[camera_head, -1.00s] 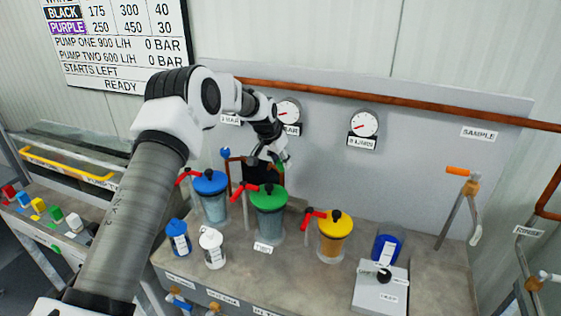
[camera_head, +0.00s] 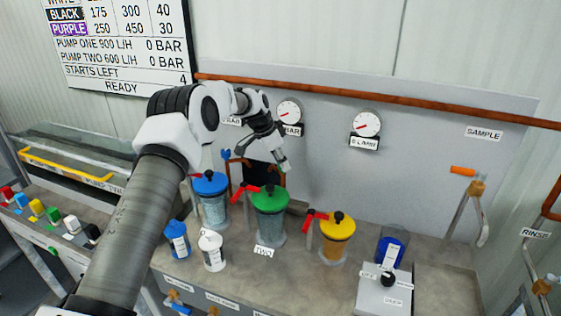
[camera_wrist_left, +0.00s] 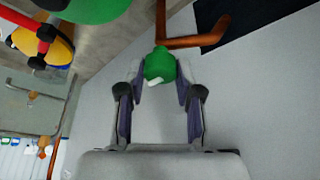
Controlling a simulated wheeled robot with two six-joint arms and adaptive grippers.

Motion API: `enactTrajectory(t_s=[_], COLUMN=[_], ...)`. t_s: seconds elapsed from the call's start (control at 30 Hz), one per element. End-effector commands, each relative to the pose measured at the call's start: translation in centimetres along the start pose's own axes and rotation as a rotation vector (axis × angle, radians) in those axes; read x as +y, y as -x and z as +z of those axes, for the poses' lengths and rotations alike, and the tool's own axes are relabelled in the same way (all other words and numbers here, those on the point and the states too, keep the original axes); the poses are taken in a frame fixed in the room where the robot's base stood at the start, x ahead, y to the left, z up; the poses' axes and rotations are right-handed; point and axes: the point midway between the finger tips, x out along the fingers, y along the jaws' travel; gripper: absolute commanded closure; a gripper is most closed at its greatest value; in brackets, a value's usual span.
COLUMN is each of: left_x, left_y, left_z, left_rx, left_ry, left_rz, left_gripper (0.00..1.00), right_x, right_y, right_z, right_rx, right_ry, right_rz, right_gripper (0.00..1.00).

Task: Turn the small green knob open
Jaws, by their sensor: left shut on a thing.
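The small green knob (camera_wrist_left: 158,64) shows in the left wrist view, on a copper pipe (camera_wrist_left: 205,38) in front of the grey back panel. A small white mark is on its side. My left gripper (camera_head: 280,158) is at the panel, behind the green-lidded canister. In the wrist view its two fingers stand on either side of the knob, shut on it. In the head view the knob is hidden by the gripper. My right gripper is not in view.
Canisters with blue (camera_head: 209,184), green (camera_head: 270,200) and yellow (camera_head: 338,225) lids and red handles stand on the bench in front of the panel. Two gauges (camera_head: 289,112) hang above. A small blue knob (camera_head: 226,154) is left of the gripper. A copper pipe (camera_head: 380,99) runs across the panel.

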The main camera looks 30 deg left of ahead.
Motion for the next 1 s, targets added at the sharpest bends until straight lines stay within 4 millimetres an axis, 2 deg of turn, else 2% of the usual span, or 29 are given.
enactTrajectory(t_s=[0.23,0.27,0.3,0.33,0.63,0.73,0.87,1.0], left_x=[0.2,0.2,0.2,0.2,0.1,0.1,0.0,0.0], left_y=[-0.4,-0.4,-0.4,-0.4,0.0,0.8,3.5,7.2], left_z=[0.2,0.2,0.2,0.2,0.1,0.0,-0.1,-0.1], left_rx=[-0.008,-0.008,-0.008,-0.008,-0.003,-0.002,0.000,-0.001], left_ry=[0.000,0.000,0.000,0.000,0.000,0.000,0.000,0.000], left_rz=[0.008,0.008,0.008,0.007,0.002,0.002,0.001,0.003], left_gripper=[1.00,0.62,0.48,0.41,0.41,0.41,0.41,0.41], right_x=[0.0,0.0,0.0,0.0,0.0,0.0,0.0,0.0], right_y=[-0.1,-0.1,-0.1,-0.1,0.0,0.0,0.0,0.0], right_z=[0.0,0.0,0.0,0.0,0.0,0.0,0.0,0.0], right_rx=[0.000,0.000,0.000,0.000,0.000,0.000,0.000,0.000], right_ry=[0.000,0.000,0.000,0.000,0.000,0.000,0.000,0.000], right_rz=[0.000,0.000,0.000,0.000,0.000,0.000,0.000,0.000], right_gripper=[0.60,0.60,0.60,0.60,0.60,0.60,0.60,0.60])
